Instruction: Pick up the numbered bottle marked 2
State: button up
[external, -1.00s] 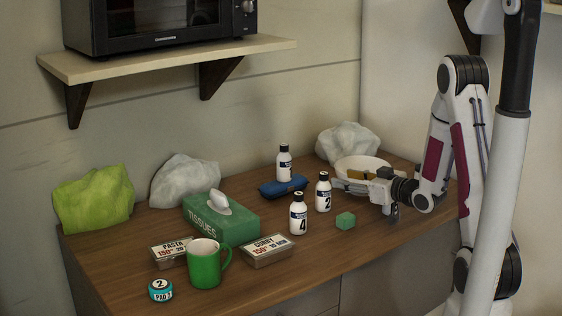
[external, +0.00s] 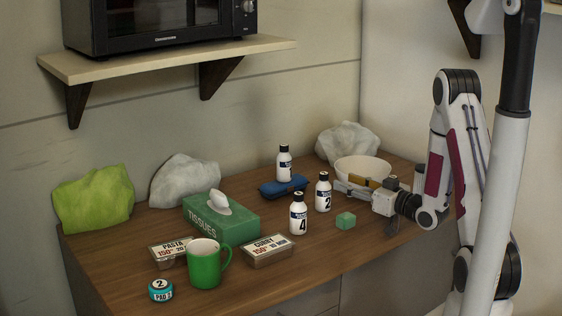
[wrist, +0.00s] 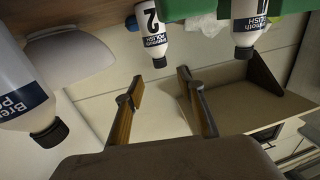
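The white bottle marked 2 (external: 323,192) has a black cap and stands upright on the wooden counter. It shows upside down at the top middle of the wrist view (wrist: 153,32). My gripper (external: 366,207) is low over the counter, to the right of bottle 2 and apart from it. In the wrist view its two fingers (wrist: 161,80) are spread with nothing between them. The bottle marked 4 (external: 299,215) stands left and in front of bottle 2.
A white bowl (external: 362,167) stands behind my gripper. A blue case (external: 283,188), green tissue box (external: 222,219), green mug (external: 205,264) and two food trays sit further left.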

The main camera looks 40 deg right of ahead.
aim_at(327, 177)
jog(key=shift+w+a, duration=0.15)
jog(key=shift+w, duration=0.75)
jog(key=shift+w, duration=0.15)
jog(key=shift+w+a+f, duration=0.15)
jog(key=shift+w, duration=0.6)
jog(key=shift+w+a+f, duration=0.15)
jog(key=shift+w, duration=0.6)
jog(key=shift+w+a, duration=0.1)
jog(key=shift+w, duration=0.85)
grip_shut()
